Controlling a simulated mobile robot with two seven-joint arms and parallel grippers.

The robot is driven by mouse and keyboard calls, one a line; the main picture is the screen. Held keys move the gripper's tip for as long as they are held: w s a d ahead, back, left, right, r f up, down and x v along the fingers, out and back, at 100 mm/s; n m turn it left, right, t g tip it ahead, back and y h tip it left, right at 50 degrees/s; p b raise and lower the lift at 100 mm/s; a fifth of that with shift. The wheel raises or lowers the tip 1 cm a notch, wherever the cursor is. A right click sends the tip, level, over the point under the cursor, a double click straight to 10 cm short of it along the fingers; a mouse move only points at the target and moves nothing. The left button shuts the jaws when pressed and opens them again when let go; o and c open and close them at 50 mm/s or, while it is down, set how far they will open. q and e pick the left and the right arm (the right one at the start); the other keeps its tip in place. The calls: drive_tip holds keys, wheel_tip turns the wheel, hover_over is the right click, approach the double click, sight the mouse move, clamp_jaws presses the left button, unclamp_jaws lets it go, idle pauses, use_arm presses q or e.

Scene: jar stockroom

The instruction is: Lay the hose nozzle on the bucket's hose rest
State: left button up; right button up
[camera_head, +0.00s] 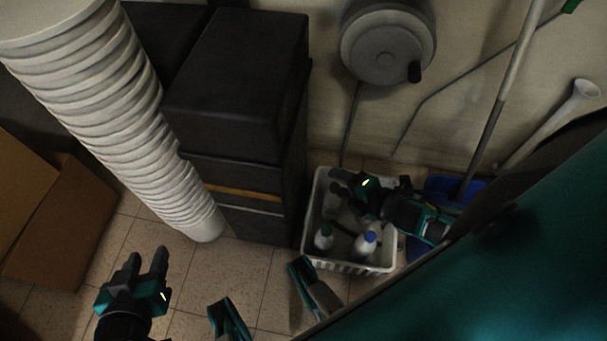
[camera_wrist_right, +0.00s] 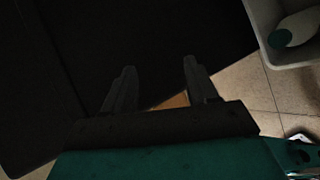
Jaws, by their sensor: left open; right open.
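A blue bucket (camera_head: 441,186) stands on the floor against the wall, largely hidden behind my right arm; I cannot make out its hose rest. I cannot clearly identify the hose nozzle. A round grey hose reel (camera_head: 385,48) hangs on the wall, with a thin dark hose (camera_head: 350,125) running down from it. My right gripper (camera_head: 335,186) is open and empty above the white crate, left of the bucket; its spread fingers also show in the right wrist view (camera_wrist_right: 158,68). My left gripper (camera_head: 147,257) is open and empty above the floor tiles at lower left.
The white crate (camera_head: 345,266) holds several bottles; it also shows in the right wrist view (camera_wrist_right: 268,45). Dark stacked boxes (camera_head: 235,90) and leaning stacked white tubs (camera_head: 110,130) stand left of it. A cardboard box (camera_head: 60,225) is far left. Poles lean at the wall.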

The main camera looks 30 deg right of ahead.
use_arm(q)
drive_tip(key=shift+r, duration=0.1)
use_arm(e)
drive_tip(key=a+r+m, duration=1.2)
drive_tip(key=m, duration=0.6)
drive_tip(key=shift+s+a+g, duration=0.3)
drive_tip(key=shift+s+a, duration=0.05)
drive_tip(key=shift+a, duration=0.05)
use_arm(q)
drive_tip(key=shift+w+r, duration=0.1)
use_arm(e)
drive_tip(key=shift+r, duration=0.1)
use_arm(q)
drive_tip(key=s+a+r+y+p, duration=0.1)
drive_tip(key=a+r+p, duration=0.2)
drive_tip(key=r+p, duration=0.7)
drive_tip(key=p, duration=0.5)
drive_tip(key=shift+s+r, duration=0.3)
drive_tip(key=shift+r, duration=0.05)
use_arm(e)
drive_tip(key=s+d+r, duration=0.1)
drive_tip(key=d+r, duration=0.2)
drive_tip(key=r, duration=0.7)
drive_tip(key=shift+s+r+m+h, duration=0.2)
drive_tip(key=shift+r+m+h, duration=0.1)
drive_tip(key=shift+r, duration=0.1)
drive_tip(key=shift+c, duration=0.4)
